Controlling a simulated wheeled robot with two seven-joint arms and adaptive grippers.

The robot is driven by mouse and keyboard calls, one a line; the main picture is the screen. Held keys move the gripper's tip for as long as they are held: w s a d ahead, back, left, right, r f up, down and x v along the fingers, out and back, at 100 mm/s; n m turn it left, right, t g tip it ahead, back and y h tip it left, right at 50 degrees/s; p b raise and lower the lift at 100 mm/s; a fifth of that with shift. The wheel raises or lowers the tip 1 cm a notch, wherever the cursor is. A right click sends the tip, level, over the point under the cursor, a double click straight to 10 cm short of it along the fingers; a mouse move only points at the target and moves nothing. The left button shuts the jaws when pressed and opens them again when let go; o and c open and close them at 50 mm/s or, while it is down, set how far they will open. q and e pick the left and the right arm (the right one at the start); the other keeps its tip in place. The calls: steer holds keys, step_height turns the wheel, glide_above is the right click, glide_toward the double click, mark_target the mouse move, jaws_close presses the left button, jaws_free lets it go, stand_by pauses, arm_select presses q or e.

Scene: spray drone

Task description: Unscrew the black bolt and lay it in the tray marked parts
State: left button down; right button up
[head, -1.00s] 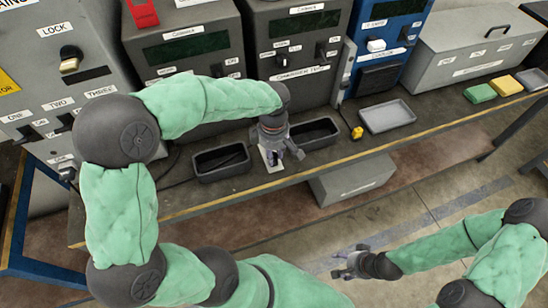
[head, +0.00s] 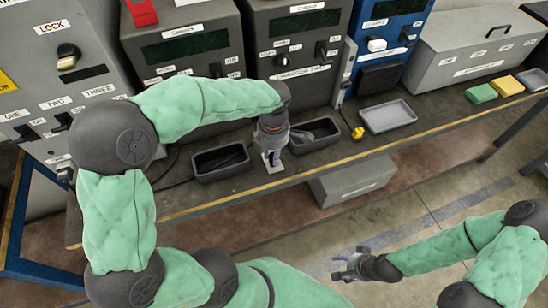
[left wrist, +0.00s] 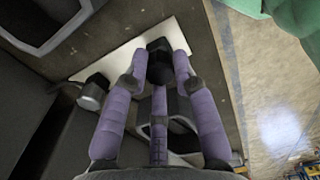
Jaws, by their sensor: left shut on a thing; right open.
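My left gripper (head: 273,158) is above a white plate (head: 275,170) on the bench. In the left wrist view its purple fingers (left wrist: 157,65) are shut around a dark, black-topped piece, the black bolt (left wrist: 158,46), over the white plate (left wrist: 122,58). I cannot tell whether the bolt is still seated. A second dark knob-like piece with a metallic side (left wrist: 95,92) is at the plate's left edge. Two dark trays stand beside the gripper, one left (head: 220,176) and one right (head: 322,146); I cannot read a parts mark. My right gripper (head: 350,263) is open and empty above the floor.
A light grey tray (head: 388,117) and a small yellow item (head: 358,133) are to the right on the bench. Green (head: 481,93) and yellow (head: 507,85) blocks lie far right. A black cable runs left of the trays.

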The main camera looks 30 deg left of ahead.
arm_select(q)
steer(key=n, duration=0.4)
steer(key=shift+r, duration=0.1)
steer(key=c, duration=0.9)
jaws_free()
step_height(320, 180, up, 12)
steer(key=shift+f, duration=0.1)
steer(key=shift+c, duration=0.6)
